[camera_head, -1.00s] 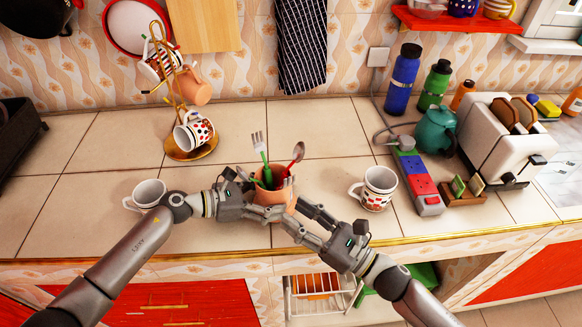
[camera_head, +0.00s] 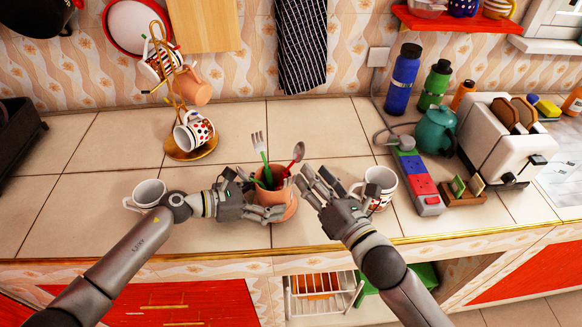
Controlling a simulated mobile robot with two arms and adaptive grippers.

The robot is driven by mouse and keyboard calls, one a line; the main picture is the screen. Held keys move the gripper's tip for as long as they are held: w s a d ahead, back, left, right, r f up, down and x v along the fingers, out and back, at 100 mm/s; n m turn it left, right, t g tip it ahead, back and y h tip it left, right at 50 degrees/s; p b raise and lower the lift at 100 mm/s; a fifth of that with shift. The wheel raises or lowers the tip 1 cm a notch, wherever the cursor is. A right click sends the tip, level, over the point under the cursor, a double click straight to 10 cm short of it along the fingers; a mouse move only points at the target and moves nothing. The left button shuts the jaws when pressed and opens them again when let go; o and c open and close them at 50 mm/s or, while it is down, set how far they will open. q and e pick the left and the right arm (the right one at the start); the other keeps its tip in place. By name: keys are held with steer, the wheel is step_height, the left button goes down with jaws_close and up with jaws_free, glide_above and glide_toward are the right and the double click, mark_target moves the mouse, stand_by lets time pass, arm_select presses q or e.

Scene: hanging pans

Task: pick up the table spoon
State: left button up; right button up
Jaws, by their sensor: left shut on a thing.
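A terracotta cup (camera_head: 284,207) stands on the tiled counter and holds several utensils. My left gripper (camera_head: 262,195) is shut on the cup from the left side. My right gripper (camera_head: 313,178) is open and empty, just right of the cup and spoon, apart from them, with its fingers pointing up and left.
Another white mug (camera_head: 149,191) is by my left forearm. A mug stand (camera_head: 190,148) is at the back left; a power strip (camera_head: 416,180) and toaster (camera_head: 506,135) are on the right. Counter behind the cup is clear.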

mark_target(299, 164)
steer(key=shift+a+x, duration=0.2)
steer(key=shift+x, duration=3.65)
steer(key=shift+s+f, duration=0.1)
steer(key=shift+f, duration=0.05)
steer(key=shift+c, duration=0.4)
jaws_close()
